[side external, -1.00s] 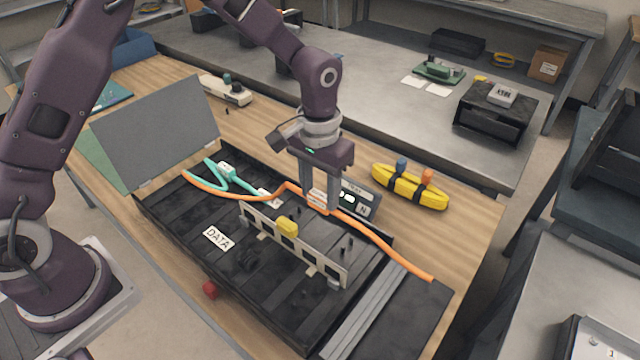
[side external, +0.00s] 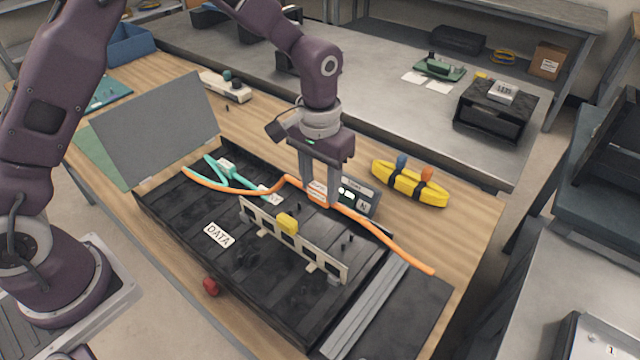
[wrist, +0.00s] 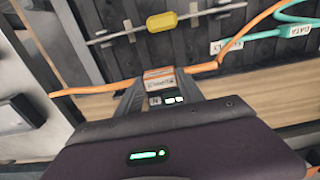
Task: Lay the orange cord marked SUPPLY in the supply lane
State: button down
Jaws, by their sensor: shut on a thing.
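The orange cord (side external: 391,247) runs along the far side of the black tray (side external: 190,228), from its left end to past its right end. My gripper (side external: 318,196) is shut on the cord at its pale label, above the tray's far edge. The wrist view also shows the orange cord (wrist: 84,90) and its label (wrist: 159,80) between my fingers; the label's print is too small to read. A white card reading DATA (side external: 218,236) lies in the near part of the tray. A second card (wrist: 226,45), seemingly reading SUPPLY, lies in the far part, partly hidden in the side view.
A slotted divider (side external: 319,263) with a yellow piece (side external: 287,224) stands along the tray. A teal cord (side external: 238,179) lies at the tray's far left. A small device (side external: 358,198) stands behind my gripper. Grey lid (side external: 155,130) stands left.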

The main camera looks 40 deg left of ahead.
aim_at(320, 201)
jog(key=shift+f, duration=2.5)
jog(key=shift+f, duration=0.55)
jog(key=shift+f, duration=1.4)
jog(key=c, duration=0.7)
grip_release()
jog(key=shift+o, duration=0.2)
jog(key=shift+r, duration=0.1)
notch_tip(320, 201, up, 7)
